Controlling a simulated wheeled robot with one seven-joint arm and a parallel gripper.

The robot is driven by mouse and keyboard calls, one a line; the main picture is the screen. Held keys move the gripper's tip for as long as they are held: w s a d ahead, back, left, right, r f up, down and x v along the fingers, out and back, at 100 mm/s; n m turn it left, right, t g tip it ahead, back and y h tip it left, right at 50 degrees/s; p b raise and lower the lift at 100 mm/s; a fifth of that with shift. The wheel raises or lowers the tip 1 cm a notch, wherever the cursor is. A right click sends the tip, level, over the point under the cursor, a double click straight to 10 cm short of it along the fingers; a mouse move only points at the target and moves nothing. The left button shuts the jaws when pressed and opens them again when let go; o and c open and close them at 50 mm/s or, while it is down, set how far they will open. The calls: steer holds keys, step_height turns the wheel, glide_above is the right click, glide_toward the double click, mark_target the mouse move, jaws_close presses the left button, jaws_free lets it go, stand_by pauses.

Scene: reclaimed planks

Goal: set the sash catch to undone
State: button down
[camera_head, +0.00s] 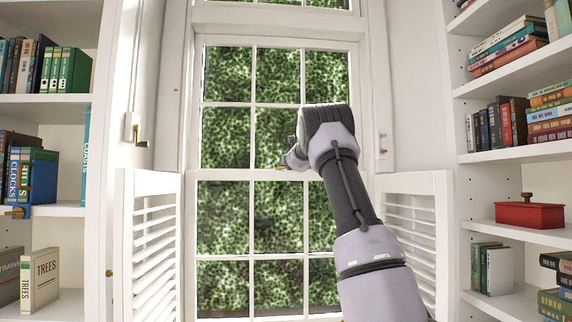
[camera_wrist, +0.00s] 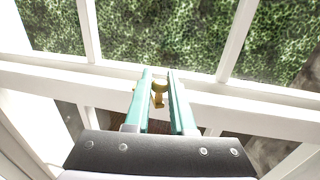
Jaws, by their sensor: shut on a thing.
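The sash window (camera_head: 252,174) has white frames and glazing bars, with an upper and a lower sash meeting at a rail in the middle. The brass sash catch (camera_wrist: 159,90) shows in the wrist view on the meeting rail, between the tips of my gripper (camera_wrist: 158,82). The two teal fingers are shut on the catch. In the head view my gripper (camera_head: 291,160) is at the meeting rail, and my arm hides part of the right side. The fingers and gripper body hide part of the catch, so its turn position cannot be told.
Louvred white shutters stand folded at the left (camera_head: 153,245) and right (camera_head: 412,238) of the lower sash. Bookshelves flank the window, with a red box (camera_head: 530,214) on the right one. A brass-handled fitting (camera_head: 136,131) is on the left wall.

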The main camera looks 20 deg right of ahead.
steer(key=shift+a+m+g+h, duration=0.45)
steer(key=shift+m+h, duration=0.4)
steer(key=shift+h, duration=0.4)
steer(key=shift+a+m+g+h, duration=0.35)
steer(key=shift+m+h, duration=0.45)
steer(key=shift+h, duration=0.4)
steer(key=shift+a+m+g+h, duration=0.45)
steer(key=shift+m+h, duration=0.4)
steer(key=shift+h, duration=0.4)
steer(key=shift+m+g+h, duration=0.25)
steer(key=shift+m+h, duration=0.05)
steer(key=shift+h, duration=0.1)
steer(key=c, duration=0.8)
jaws_free()
steer(key=shift+w, duration=0.1)
steer(key=shift+o, duration=0.2)
steer(key=v, duration=1.1)
steer(key=shift+d, duration=0.1)
